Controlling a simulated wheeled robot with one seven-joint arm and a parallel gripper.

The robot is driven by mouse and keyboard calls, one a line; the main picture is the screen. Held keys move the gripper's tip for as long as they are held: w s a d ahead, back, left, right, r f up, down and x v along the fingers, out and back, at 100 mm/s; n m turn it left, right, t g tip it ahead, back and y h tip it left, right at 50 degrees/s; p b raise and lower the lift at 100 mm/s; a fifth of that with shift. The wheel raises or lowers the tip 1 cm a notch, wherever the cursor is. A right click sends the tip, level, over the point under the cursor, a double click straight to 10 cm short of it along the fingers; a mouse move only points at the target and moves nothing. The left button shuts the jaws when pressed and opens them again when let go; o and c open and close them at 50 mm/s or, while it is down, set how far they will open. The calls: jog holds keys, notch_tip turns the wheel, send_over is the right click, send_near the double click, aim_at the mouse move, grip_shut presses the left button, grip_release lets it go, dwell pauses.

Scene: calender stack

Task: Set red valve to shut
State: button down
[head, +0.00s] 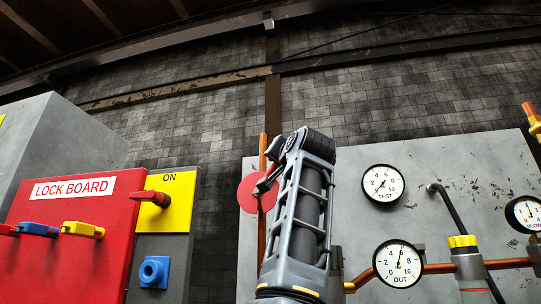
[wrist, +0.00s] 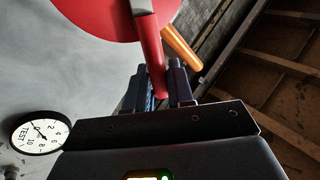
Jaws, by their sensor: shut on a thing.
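The red valve shows as a round red plate (head: 247,192) on an upright copper pipe at the left edge of the grey panel in the head view. In the wrist view the same plate (wrist: 105,14) fills the top, and a red handle (wrist: 149,50) reaches down from it between my fingers. My gripper (wrist: 165,84) is shut on this handle. In the head view my gripper (head: 264,186) is in front of the plate, and my arm hides part of it. The handle's exact angle is hard to tell there.
The grey panel (head: 330,190) carries a TEST gauge (head: 383,185), an OUT gauge (head: 398,264) and copper pipes (head: 440,268). A red lock board (head: 70,235) and a yellow ON plate (head: 176,208) with a red lever stand at left. A dark gap lies between them and the panel.

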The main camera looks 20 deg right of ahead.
jog(key=s+d+f+m+g+h+p, duration=0.2)
jog(key=f+m+h, duration=0.5)
jog(key=m+h, duration=0.5)
jog(key=shift+d+f+m+p, duration=0.4)
jog(key=shift+d+m+p, duration=0.2)
jog(key=shift+m, duration=2.1)
jog(key=c, duration=1.2)
grip_release()
jog(key=shift+o, duration=0.4)
jog(key=shift+s, duration=0.1)
jog(key=v, duration=0.8)
jog(key=shift+b, duration=0.3)
